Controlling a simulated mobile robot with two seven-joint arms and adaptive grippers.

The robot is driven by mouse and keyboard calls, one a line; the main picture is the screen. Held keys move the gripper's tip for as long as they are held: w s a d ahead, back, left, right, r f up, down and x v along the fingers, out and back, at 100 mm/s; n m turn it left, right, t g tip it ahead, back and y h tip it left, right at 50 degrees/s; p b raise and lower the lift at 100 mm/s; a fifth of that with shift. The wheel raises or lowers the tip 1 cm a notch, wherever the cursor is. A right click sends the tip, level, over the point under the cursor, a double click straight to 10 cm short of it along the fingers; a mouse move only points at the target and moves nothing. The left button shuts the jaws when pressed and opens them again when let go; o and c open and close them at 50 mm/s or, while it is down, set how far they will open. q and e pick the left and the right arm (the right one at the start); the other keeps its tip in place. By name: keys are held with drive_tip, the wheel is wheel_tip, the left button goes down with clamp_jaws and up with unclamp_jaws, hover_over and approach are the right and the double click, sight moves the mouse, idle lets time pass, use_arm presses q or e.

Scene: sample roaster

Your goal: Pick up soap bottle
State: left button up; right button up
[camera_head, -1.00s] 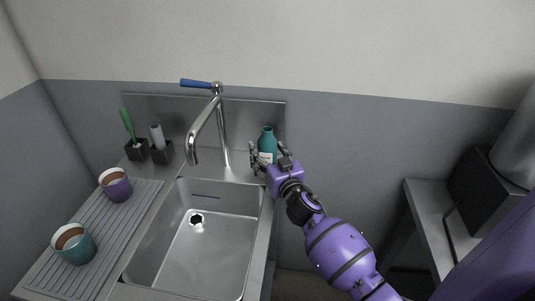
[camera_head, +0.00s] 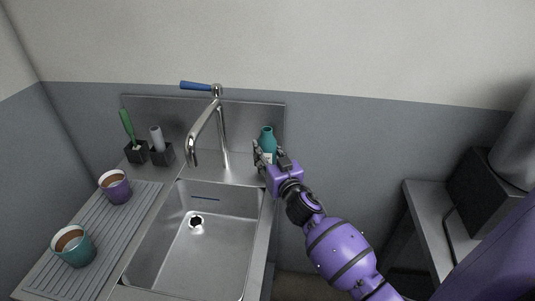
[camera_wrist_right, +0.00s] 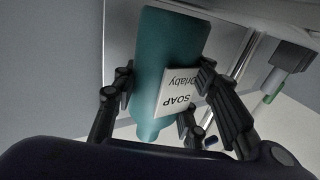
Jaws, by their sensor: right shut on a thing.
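The soap bottle (camera_head: 267,139) is teal with a white label and stands at the back right corner of the sink counter. My right gripper (camera_head: 270,155) is around it, one finger on each side. In the right wrist view the bottle (camera_wrist_right: 168,62) fills the space between the fingers (camera_wrist_right: 160,100), and its label reads SOAP. The fingers are shut on the bottle. The bottle's lower part is partly hidden by the gripper in the head view. My left gripper is not in view.
The metal sink basin (camera_head: 198,245) lies in front, with a tall faucet (camera_head: 222,125) left of the bottle. Two brush holders (camera_head: 161,154) stand at the back left. A purple mug (camera_head: 115,188) and a teal mug (camera_head: 74,248) stand on the ribbed drainboard (camera_head: 100,225).

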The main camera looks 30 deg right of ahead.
sight(270, 148)
wheel_tip(270, 148, up, 3)
drive_tip(key=shift+f+p, duration=0.2)
drive_tip(key=shift+p, duration=0.1)
drive_tip(key=shift+s+r, duration=0.2)
drive_tip(key=shift+r, duration=0.1)
drive_tip(key=s+r, duration=0.1)
drive_tip(key=s+a+r, duration=0.1)
drive_tip(key=r, duration=0.1)
drive_tip(key=s+r+p, duration=0.1)
drive_tip(key=s+r, duration=0.1)
drive_tip(key=shift+a, duration=0.35)
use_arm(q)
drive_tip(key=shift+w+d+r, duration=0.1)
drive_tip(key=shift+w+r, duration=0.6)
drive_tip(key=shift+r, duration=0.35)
use_arm(e)
drive_tip(key=s+a+r, duration=0.3)
drive_tip(key=s+r, duration=0.1)
drive_tip(key=s, duration=0.4)
drive_tip(key=shift+s+a, duration=0.2)
drive_tip(key=shift+s, duration=0.05)
drive_tip(key=shift+r, duration=0.15)
